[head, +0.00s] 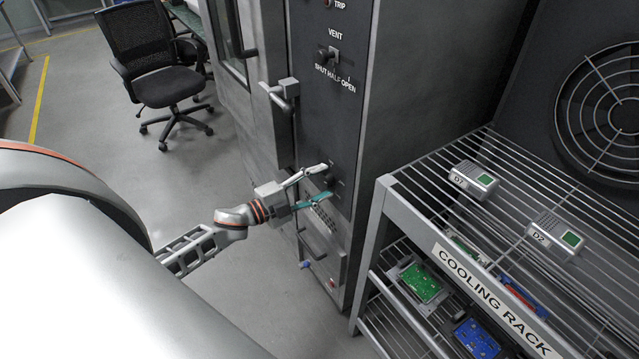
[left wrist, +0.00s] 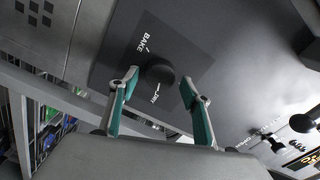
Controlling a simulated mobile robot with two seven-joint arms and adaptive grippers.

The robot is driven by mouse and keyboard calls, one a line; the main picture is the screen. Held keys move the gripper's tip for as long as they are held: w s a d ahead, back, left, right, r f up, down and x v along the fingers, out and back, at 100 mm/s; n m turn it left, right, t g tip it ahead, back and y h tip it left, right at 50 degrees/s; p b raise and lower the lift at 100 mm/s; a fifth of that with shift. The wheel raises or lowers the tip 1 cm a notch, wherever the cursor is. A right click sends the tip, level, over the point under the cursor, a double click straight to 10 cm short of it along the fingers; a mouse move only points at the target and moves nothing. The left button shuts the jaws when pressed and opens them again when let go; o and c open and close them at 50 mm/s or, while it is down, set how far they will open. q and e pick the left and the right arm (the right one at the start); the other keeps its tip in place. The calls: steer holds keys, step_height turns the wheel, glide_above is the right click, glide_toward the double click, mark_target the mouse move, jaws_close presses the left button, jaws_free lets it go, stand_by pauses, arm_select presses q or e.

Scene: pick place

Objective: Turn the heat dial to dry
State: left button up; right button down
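The heat dial (left wrist: 158,73) is a round black knob on a dark panel in the left wrist view. The word BAKE is printed on one side of it and DRY on the other. Which label its pointer faces cannot be made out. In the head view the dial (head: 331,181) is small and partly hidden at the fingertips. My left gripper (head: 325,182) is at the oven's front panel with its teal-padded fingers apart. In the left wrist view the fingers (left wrist: 164,84) are on either side of the dial; contact cannot be told. My right gripper is not in view.
The vent knob (head: 328,54) sits higher on the same panel, and a door handle (head: 284,92) juts out left of the panel. The cooling rack (head: 388,197) stands close on the right, holding devices and circuit boards. An office chair (head: 160,75) is behind on the open floor.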

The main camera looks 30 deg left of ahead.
arm_select(q)
steer(key=shift+s+a+f, duration=0.1)
steer(key=shift+s+a, duration=0.1)
steer(key=shift+s, duration=0.35)
steer(key=v, duration=1)
steer(key=shift+s+a, duration=0.15)
steer(key=shift+s, duration=0.25)
